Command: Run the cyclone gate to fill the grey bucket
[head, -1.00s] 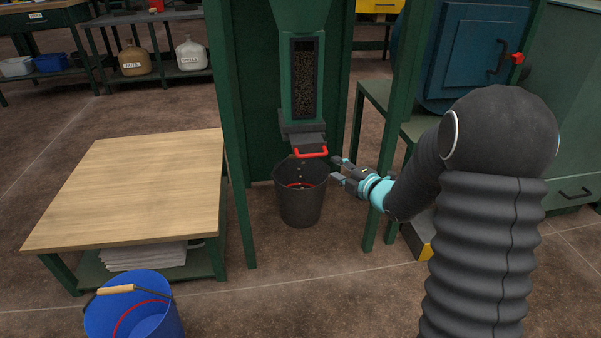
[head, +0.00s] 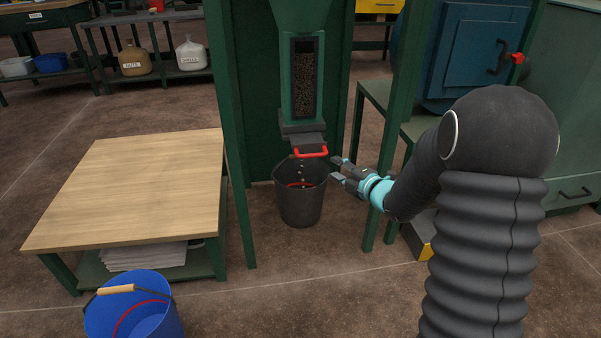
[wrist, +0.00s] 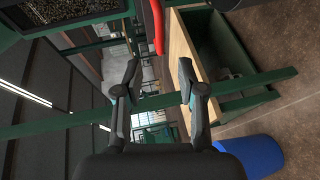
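The grey bucket (head: 301,205) stands on the floor under the green cyclone's outlet, with a red line inside. The gate (head: 302,139) is a dark slide at the bottom of the outlet with a red handle (head: 311,152). Small bits are falling from the gate into the bucket; the fill level is hard to make out. A window (head: 304,78) above shows dark granular material. My gripper (head: 338,169) is right of the bucket's rim, just below and right of the handle, not touching it. In the wrist view its fingers (wrist: 158,80) are apart with nothing between, and the red handle (wrist: 157,25) shows above them.
A wooden-topped table (head: 130,190) stands left of the cyclone frame. A blue bucket (head: 135,310) with a red line inside is at the front left. Green frame posts (head: 236,150) stand close on both sides of the outlet.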

